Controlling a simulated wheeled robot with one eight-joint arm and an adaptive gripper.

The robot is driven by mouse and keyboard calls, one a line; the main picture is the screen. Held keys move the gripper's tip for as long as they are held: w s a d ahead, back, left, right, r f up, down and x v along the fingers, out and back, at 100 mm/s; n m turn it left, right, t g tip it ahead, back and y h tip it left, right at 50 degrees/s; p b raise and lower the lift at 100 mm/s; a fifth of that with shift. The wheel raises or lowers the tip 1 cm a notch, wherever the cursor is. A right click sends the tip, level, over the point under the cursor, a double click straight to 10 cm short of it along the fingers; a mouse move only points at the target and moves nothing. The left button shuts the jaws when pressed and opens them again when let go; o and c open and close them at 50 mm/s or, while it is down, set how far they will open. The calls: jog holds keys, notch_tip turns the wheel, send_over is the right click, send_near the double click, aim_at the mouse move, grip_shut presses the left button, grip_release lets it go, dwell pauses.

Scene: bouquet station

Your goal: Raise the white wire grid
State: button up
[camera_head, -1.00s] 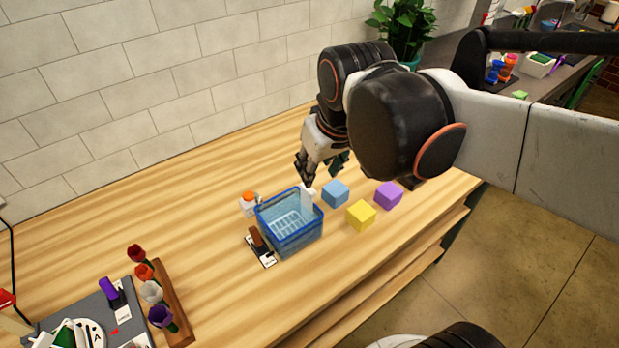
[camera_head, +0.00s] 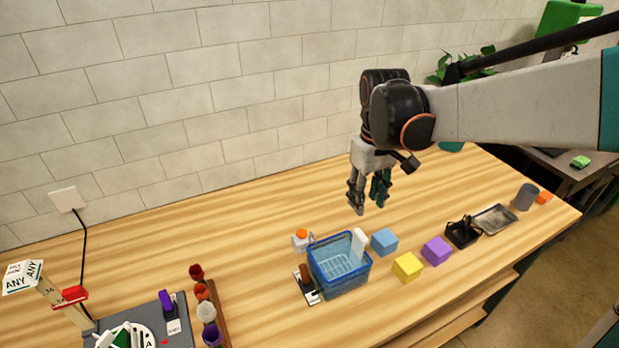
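My gripper (camera_head: 368,196) hangs above the table behind the blue basket (camera_head: 343,286), fingers pointing down and spread apart, with nothing seen between them. Inside the basket, a pale slatted surface (camera_head: 339,265) shows. I cannot tell whether it is a separate white wire grid or the basket's own bottom. A white upright piece (camera_head: 359,243) stands at the basket's right side. No other white wire grid can be made out clearly.
Blue (camera_head: 384,241), yellow (camera_head: 407,267) and purple (camera_head: 437,249) blocks sit right of the basket. A white bottle with an orange cap (camera_head: 301,239) stands behind it. A black holder (camera_head: 462,233), metal tray (camera_head: 494,219) and grey cup (camera_head: 526,197) are farther right. Flowers (camera_head: 206,311) stand left.

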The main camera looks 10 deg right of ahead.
aim_at(361, 234)
notch_tip(361, 234, down, 11)
jog(key=b, duration=0.2)
jog(key=shift+f+b, duration=0.2)
jog(key=shift+b, duration=0.15)
grip_shut()
